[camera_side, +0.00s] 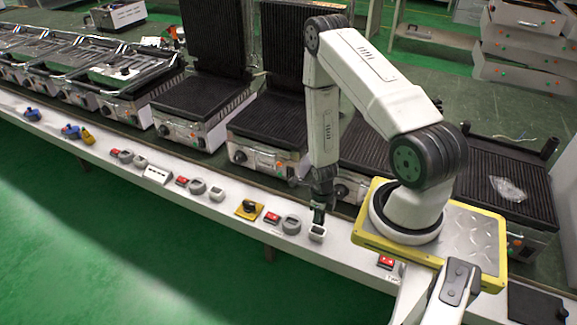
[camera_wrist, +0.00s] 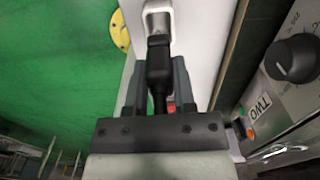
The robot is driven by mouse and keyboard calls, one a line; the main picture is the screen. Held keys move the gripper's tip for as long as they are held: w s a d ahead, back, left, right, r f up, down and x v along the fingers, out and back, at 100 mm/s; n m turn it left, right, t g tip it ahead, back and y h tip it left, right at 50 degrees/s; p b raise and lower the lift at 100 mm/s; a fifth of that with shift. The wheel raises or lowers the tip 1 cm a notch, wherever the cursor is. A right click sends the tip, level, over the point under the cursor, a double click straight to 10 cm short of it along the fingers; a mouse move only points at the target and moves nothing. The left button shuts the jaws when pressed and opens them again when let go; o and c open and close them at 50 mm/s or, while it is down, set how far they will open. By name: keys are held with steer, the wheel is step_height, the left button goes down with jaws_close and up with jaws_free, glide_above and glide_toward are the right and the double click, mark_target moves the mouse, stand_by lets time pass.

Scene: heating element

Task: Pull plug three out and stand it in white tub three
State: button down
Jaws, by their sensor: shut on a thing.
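My gripper (camera_side: 318,207) points down at the front ledge and is shut on a black plug (camera_wrist: 158,62), with its cord running back between the fingers. The plug also shows in the side view (camera_side: 318,218) as a dark piece below the fingers. A small white tub (camera_side: 317,235) is directly under it. In the wrist view, the tub (camera_wrist: 158,10) is at the top and the plug's tip overlaps its near side. I cannot tell whether the tip is inside the tub or just above it. No tub number is readable.
A grey round dial (camera_side: 291,224), a red switch (camera_side: 272,217) and a yellow plate with a black knob (camera_side: 249,209) lie left of the tub. Contact grills (camera_side: 268,130) stand behind the ledge. An appliance labelled TWO (camera_wrist: 290,75) is close on the right in the wrist view.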

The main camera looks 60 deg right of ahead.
mark_target(318, 225)
steer(key=shift+f, duration=0.45)
steer(key=shift+f, duration=2.4)
stand_by(1.6)
steer(key=shift+c, duration=1.8)
jaws_free()
steer(key=shift+r, duration=0.1)
steer(key=shift+r, duration=3.75)
